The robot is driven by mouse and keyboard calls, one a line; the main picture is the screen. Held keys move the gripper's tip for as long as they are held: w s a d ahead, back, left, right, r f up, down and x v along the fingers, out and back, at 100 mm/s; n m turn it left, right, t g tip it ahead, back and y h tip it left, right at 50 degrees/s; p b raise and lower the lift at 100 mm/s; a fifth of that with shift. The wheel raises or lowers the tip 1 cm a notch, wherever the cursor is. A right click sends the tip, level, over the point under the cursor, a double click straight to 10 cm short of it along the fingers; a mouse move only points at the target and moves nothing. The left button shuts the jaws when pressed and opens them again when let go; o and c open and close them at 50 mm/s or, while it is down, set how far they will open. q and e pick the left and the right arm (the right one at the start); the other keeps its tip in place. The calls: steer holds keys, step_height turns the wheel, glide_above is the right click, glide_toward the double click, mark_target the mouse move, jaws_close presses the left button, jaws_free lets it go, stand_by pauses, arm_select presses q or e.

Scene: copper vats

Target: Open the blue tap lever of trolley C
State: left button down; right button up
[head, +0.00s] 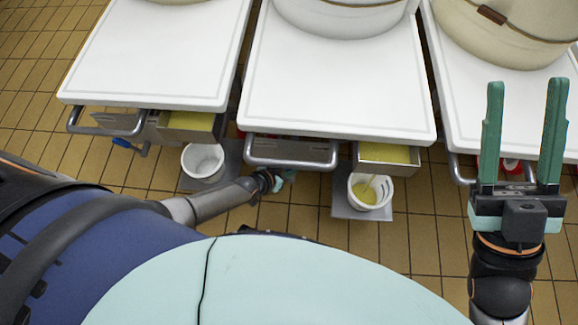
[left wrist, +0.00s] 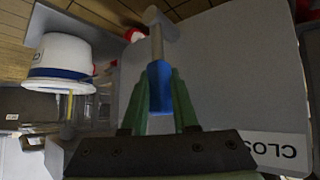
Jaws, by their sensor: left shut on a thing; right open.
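A blue tap lever (left wrist: 158,82) on a pale metal stem shows in the left wrist view. My left gripper (left wrist: 158,100) is shut on it, one green finger on each side. In the head view my left gripper (head: 277,181) is low at the front of the middle trolley (head: 335,85), its fingers partly hidden. Which trolley bears the letter C cannot be read. A label reading "CLOS" (left wrist: 275,151), upside down and cut off, is on the grey panel. My right gripper (head: 520,140) is open and empty, raised at the right.
A bucket (head: 370,192) at the middle trolley holds yellow liquid; a thin yellow strand (left wrist: 70,105) reaches a white bucket (left wrist: 62,58) in the wrist view. The left trolley (head: 160,50) has an empty-looking bucket (head: 203,163) and a blue lever (head: 122,143). Handle bars (head: 290,163) jut forward.

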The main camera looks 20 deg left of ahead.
steer(key=shift+w+d+f+m+h, duration=0.1)
steer(key=shift+w+f+m+h, duration=0.3)
steer(key=shift+f+h, duration=0.15)
arm_select(q)
steer(key=c, duration=0.8)
jaws_free()
steer(key=shift+o, duration=0.6)
arm_select(e)
steer(key=shift+s+r+y, duration=0.15)
steer(key=shift+r+y, duration=0.05)
steer(key=shift+y, duration=0.05)
steer(key=shift+r, duration=0.15)
arm_select(q)
steer(key=shift+s+r, duration=0.1)
